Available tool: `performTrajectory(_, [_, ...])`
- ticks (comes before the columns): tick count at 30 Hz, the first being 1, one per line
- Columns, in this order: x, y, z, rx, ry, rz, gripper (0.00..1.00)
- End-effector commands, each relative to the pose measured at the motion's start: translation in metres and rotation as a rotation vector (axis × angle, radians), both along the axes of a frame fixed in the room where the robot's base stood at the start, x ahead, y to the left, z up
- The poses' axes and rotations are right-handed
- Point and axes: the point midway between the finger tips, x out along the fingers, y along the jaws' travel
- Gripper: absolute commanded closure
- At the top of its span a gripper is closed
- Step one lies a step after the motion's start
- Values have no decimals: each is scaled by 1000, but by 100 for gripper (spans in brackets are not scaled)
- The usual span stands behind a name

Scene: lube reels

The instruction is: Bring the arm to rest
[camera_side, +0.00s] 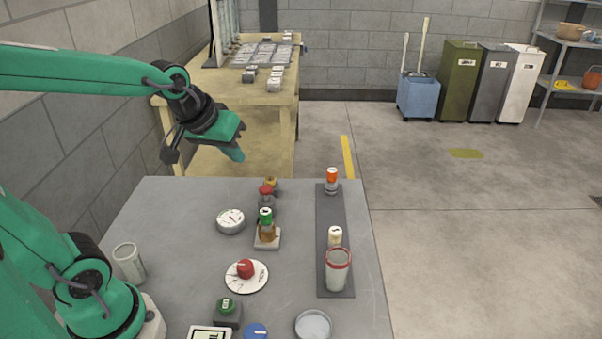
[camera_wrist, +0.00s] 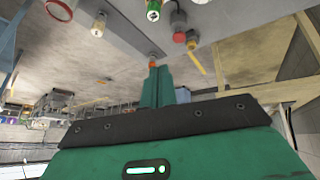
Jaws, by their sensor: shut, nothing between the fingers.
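My gripper (camera_side: 235,154) is raised above the far left part of the grey table (camera_side: 180,225), empty and clear of everything on it. Its green fingers are together and also show in the wrist view (camera_wrist: 163,72), pointing away from the camera. My arm reaches in from the left in the side view, with the wrist bent downward. The wrist view is tilted, so the table and its objects appear along its top edge.
On the table stand a round gauge (camera_side: 231,221), a red knob on a white dial (camera_side: 246,270), a green-topped reel (camera_side: 265,218), a red-rimmed cup (camera_side: 338,268), an orange-topped item (camera_side: 332,176) and a pale cup (camera_side: 129,262). A wooden bench (camera_side: 215,83) stands behind.

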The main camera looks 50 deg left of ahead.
Motion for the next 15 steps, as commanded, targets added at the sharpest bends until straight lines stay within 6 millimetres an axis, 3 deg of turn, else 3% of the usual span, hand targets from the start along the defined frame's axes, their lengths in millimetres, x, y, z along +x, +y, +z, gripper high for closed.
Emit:
performTrajectory(9, [-68, -24, 8, 94, 34, -232, 100])
performTrajectory(15, [-93, -31, 6, 131, 50, -325, 100])
